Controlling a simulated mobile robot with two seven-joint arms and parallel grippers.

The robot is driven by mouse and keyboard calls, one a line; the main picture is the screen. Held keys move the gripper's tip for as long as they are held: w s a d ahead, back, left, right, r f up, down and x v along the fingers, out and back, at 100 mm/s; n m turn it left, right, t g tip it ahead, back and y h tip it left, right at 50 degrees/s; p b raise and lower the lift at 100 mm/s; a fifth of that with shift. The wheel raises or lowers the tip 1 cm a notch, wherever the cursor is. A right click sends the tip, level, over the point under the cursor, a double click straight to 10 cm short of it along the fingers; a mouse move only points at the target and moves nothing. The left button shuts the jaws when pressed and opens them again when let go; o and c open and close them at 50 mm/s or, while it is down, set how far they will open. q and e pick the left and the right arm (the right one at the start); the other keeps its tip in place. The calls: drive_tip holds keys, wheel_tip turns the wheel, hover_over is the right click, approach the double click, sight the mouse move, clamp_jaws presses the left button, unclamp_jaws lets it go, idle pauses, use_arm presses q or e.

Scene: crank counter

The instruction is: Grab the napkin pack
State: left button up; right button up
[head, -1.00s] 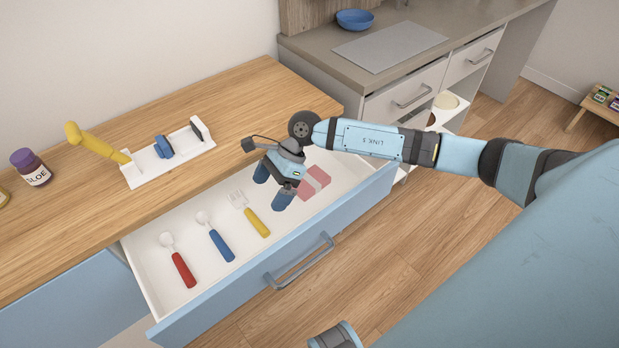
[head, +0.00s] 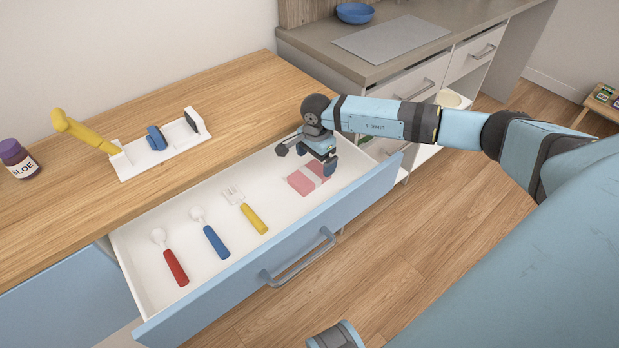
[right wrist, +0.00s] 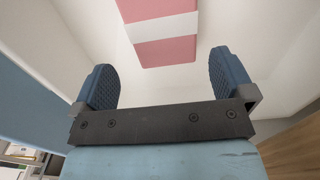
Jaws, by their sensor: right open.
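The napkin pack (head: 306,180) is a pink block with a white band. It lies at the right end of the open white drawer (head: 283,215). My right gripper (head: 327,163) is over that end of the drawer, above the pack, and hides part of it in the head view. In the right wrist view the pack (right wrist: 165,50) shows beyond the two blue fingertips, roughly centred across the gap. The right gripper (right wrist: 163,78) is open, with nothing between its fingers.
A red-handled spoon (head: 176,268), a blue-handled spoon (head: 216,242) and a yellow-handled fork (head: 253,217) lie left of the pack. The drawer's front (head: 230,290) has a grey handle. A crank device (head: 165,158) and a purple jar (head: 18,160) stand on the wooden counter.

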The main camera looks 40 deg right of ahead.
sight(315, 171)
drive_tip(key=f, duration=0.4)
drive_tip(key=shift+w+b, duration=0.25)
drive_tip(key=shift+b, duration=0.05)
drive_tip(key=shift+d+f, duration=0.1)
drive_tip(key=shift+f, duration=0.4)
drive_tip(key=c, duration=0.9)
drive_tip(key=shift+o, duration=0.2)
drive_tip(key=shift+r, duration=0.1)
